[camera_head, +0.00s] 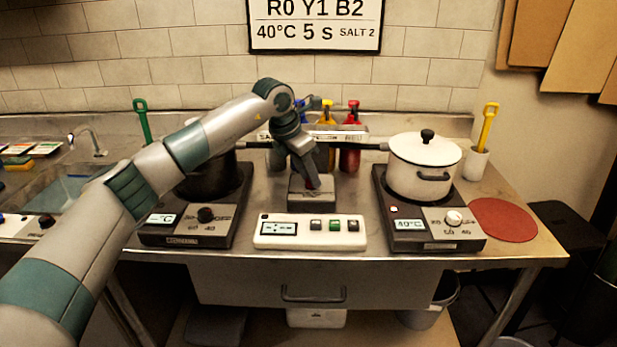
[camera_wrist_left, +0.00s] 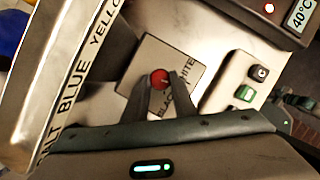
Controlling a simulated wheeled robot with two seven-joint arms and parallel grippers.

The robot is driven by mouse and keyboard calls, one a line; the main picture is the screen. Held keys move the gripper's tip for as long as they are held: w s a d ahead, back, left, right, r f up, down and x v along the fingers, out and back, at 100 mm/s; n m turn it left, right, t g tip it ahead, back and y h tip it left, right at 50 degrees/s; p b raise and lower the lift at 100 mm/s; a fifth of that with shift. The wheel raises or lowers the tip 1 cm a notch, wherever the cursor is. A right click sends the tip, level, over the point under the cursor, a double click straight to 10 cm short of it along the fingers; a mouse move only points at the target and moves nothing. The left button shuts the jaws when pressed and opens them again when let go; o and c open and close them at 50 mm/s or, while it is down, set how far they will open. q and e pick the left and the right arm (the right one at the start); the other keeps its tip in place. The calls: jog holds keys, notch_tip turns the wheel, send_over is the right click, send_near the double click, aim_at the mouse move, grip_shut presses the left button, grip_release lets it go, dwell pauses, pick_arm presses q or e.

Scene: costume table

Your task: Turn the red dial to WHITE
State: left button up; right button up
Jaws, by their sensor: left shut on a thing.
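The red dial (camera_wrist_left: 159,77) sits on a grey plate (camera_wrist_left: 148,55) with the words BLACK and WHITE on its right side in the left wrist view. A small light mark shows on the dial, but I cannot tell which word it points to. My left gripper (camera_wrist_left: 158,90) is shut on the dial, with one finger on each side. In the head view, my left gripper (camera_head: 311,181) reaches down onto the grey dial box (camera_head: 311,200) at the table's middle, mostly covering the dial. My right gripper is not in view.
A white button panel (camera_head: 309,243) stands in front of the box. A hot plate (camera_head: 190,240) with a dark pot is to the left, and one (camera_head: 436,243) with a white lidded pot (camera_head: 424,168) to the right. Bottles (camera_head: 351,150) and a labelled rack stand close behind.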

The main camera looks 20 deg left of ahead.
pick_arm(q)
jog(key=n+y+b, duration=0.1)
jog(key=n+b, duration=0.1)
jog(key=n, duration=0.1)
jog(key=shift+d+t, duration=0.15)
jog(key=shift+t, duration=0.25)
jog(key=shift+n+y+b, duration=0.4)
jog(key=shift+n+b, duration=0.1)
jog(key=shift+n, duration=1.1)
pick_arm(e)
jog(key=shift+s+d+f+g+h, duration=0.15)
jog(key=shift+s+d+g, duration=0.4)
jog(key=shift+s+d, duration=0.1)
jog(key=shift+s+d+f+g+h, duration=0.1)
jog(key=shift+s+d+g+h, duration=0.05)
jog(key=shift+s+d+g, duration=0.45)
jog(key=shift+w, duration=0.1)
pick_arm(q)
jog(key=o, duration=1)
jog(key=shift+s, duration=0.1)
jog(key=shift+o, duration=0.2)
jog(key=shift+d, duration=0.1)
